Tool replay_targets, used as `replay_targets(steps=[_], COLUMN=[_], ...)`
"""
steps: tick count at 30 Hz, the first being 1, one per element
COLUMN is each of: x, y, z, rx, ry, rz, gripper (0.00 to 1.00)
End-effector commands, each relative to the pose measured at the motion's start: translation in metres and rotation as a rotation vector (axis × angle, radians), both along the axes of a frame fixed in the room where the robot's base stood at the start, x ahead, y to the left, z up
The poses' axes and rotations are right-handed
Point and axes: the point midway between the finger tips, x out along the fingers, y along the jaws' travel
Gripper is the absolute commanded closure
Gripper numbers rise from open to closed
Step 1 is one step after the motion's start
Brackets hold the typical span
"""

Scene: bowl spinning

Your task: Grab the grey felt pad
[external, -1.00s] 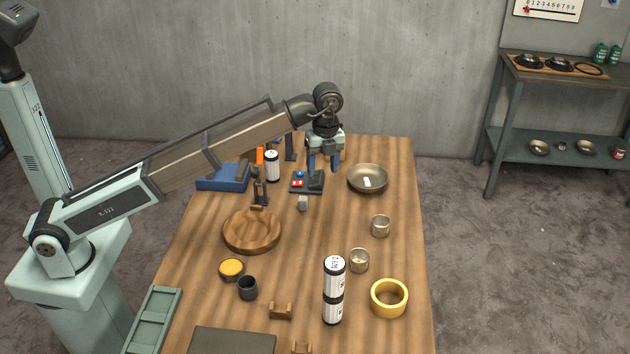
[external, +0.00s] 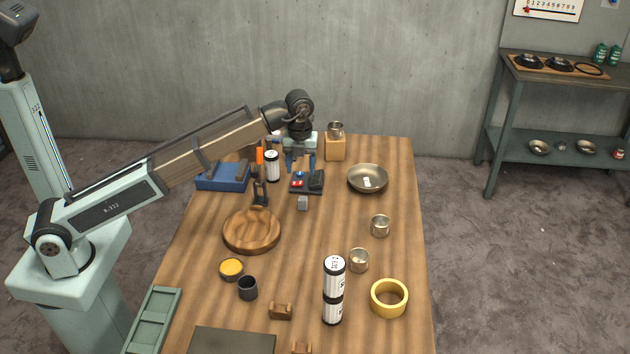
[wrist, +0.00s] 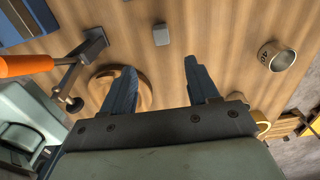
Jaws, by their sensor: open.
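A small grey block (external: 303,203), which looks like the felt pad, lies on the wooden table just in front of the dark tray with coloured buttons. It also shows in the wrist view (wrist: 160,34), at top centre, beyond my fingertips and roughly between them. My gripper (external: 300,168) is above the far part of the table, behind the button tray, with its two blue fingers apart and nothing between them. The open fingers (wrist: 159,66) also show in the wrist view. The pad's felt texture is too small to make out.
A clamp (external: 260,193) and a round wooden dish (external: 251,246) stand left of the grey block. A metal bowl (external: 367,189) is to its right. A white cylinder (external: 272,178) and a wooden block (external: 335,151) with a metal cup flank my gripper.

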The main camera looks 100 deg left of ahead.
Motion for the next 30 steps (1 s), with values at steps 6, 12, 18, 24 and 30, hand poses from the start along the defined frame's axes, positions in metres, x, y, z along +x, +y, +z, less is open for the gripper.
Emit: replay_targets(steps=[6,12,18,24,30], x=[-0.001,-0.001,0.0,0.0,0.002], y=[-0.001,0.0,0.0,0.0,0.002], z=[-0.035,-0.064,-0.079,-0.084,-0.105], rx=[-0.001,-0.001,-0.001,0.0,-0.001], ry=[0.003,0.002,0.001,0.001,0.002], rz=[0.001,0.002,0.002,0.003,0.003], gripper=[0.4,0.4,0.4,0.4,0.4])
